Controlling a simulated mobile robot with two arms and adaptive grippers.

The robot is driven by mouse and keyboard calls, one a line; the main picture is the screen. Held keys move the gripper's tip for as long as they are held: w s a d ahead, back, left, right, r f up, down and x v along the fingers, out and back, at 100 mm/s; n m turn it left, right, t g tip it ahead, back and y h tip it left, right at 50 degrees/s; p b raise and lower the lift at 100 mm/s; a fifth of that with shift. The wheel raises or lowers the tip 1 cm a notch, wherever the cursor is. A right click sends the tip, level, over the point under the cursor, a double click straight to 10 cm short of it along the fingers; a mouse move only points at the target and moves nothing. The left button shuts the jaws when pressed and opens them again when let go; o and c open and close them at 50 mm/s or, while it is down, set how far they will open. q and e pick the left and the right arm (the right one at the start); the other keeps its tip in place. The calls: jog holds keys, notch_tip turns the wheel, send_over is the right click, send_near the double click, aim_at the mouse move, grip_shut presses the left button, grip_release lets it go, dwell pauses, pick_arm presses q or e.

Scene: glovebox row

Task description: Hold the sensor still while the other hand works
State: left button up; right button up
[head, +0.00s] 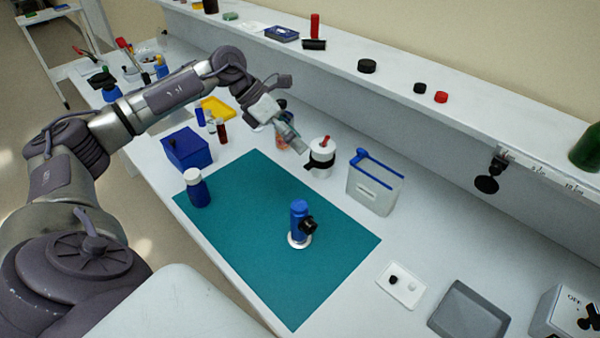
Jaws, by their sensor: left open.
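A blue upright cylinder with a black knob on its side, which looks like the sensor (299,212), stands on a white round base on the teal mat (250,245). My left gripper (293,138) is open, above the bench behind the mat. It is well apart from the sensor, up and to the left of the white canister with a black band (321,152). The gripper partly hides a small orange-pink object behind it. Whether it touches that object I cannot tell. My right gripper is not in view.
A blue bottle with a white cap (198,188) stands on the mat's left part. A blue box (187,148) is left of the mat, a clear bin with a blue rim (374,188) behind it. A white plate (400,285) and grey tray (468,312) lie right.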

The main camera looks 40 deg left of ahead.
aim_at(300, 217)
pick_arm(q)
jog(key=s+d+m+g+y, duration=0.1)
jog(key=s+d+m+y, duration=0.1)
jog(key=m, duration=0.1)
jog(key=s+d+m+g+y, duration=0.1)
jog(key=s+d+m+y, duration=0.1)
jog(key=s+d+m, duration=0.1)
jog(key=s+d+m+g+y, duration=0.1)
jog(key=s+d+m+y, duration=0.1)
jog(key=m, duration=0.2)
jog(key=shift+s+d+f+g, duration=0.2)
jog(key=shift+d+f+g, duration=0.1)
jog(key=shift+d, duration=0.05)
jog(key=shift+s+r+m+y, duration=0.15)
jog(key=shift+s+m+y, duration=0.2)
jog(key=shift+m+y, duration=0.35)
notch_tip(300, 217, down, 14)
jog(key=shift+a+r, duration=0.15)
jog(key=shift+r, duration=0.05)
jog(key=shift+c, duration=0.2)
jog(key=c, duration=1.3)
